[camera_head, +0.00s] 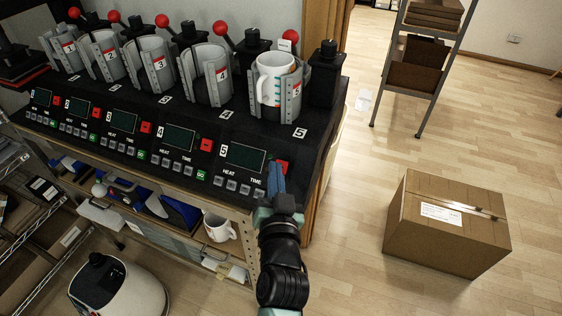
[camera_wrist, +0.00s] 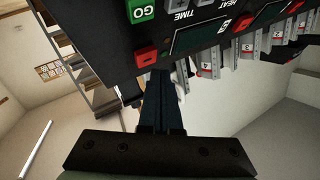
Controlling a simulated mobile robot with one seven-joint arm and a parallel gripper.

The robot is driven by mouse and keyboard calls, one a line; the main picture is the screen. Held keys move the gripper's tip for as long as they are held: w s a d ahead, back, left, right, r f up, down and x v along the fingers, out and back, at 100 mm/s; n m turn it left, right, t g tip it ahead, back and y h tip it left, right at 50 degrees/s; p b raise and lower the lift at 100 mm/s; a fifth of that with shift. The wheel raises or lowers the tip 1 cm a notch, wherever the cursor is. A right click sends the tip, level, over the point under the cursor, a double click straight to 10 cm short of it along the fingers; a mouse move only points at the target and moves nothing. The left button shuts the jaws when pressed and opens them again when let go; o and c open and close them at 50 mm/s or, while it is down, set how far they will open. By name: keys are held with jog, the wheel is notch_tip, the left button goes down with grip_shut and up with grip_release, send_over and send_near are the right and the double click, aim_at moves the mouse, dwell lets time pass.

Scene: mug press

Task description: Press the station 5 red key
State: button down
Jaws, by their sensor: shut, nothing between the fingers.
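The station 5 red key (camera_head: 281,166) is at the right end of the front panel, right of the station 5 display (camera_head: 246,156). My gripper (camera_head: 276,172) is shut and empty, with its blue fingers just in front of this key and partly covering it in the head view. In the wrist view the red key (camera_wrist: 147,57) shows beside the fingertips of my gripper (camera_wrist: 158,74). I cannot tell whether they touch. The green GO key (camera_wrist: 141,9) also shows in the wrist view.
A white mug (camera_head: 268,82) sits in the station 5 press. Several numbered presses with red-ball levers stand to its left. Another red key (camera_head: 207,145) belongs to station 4. A cardboard box (camera_head: 445,228) lies on the floor at right, with open floor around it.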

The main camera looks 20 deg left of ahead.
jog(key=shift+s+r, duration=0.15)
jog(key=s+r+p, duration=0.4)
jog(key=p, duration=0.1)
jog(key=shift+s+a, duration=0.1)
jog(key=shift+s, duration=0.1)
dwell(0.3)
dwell(0.4)
jog(key=w+d+r+n+t+h+b, duration=0.1)
jog(key=d+r+t, duration=0.2)
jog(key=r, duration=0.9)
jog(key=w+d+r+t+b, duration=0.1)
jog(key=w+d+r+t, duration=0.15)
jog(key=r, duration=0.95)
jog(key=s+d+r+t+h, duration=0.2)
jog(key=s+d+r, duration=0.1)
jog(key=r, duration=0.4)
jog(key=s+d+r+m+t+h+b, duration=0.1)
jog(key=s+d+r+t+h, duration=0.1)
jog(key=s+d+r, duration=0.2)
jog(key=s+d+r+t+h, duration=0.1)
jog(key=s+d+r+t, duration=0.1)
jog(key=s+r, duration=0.4)
notch_tip(320, 180, up, 4)
jog(key=shift+d+r+m+h+b, duration=0.2)
jog(key=shift+d+m+h+b, duration=0.15)
jog(key=shift+d, duration=0.4)
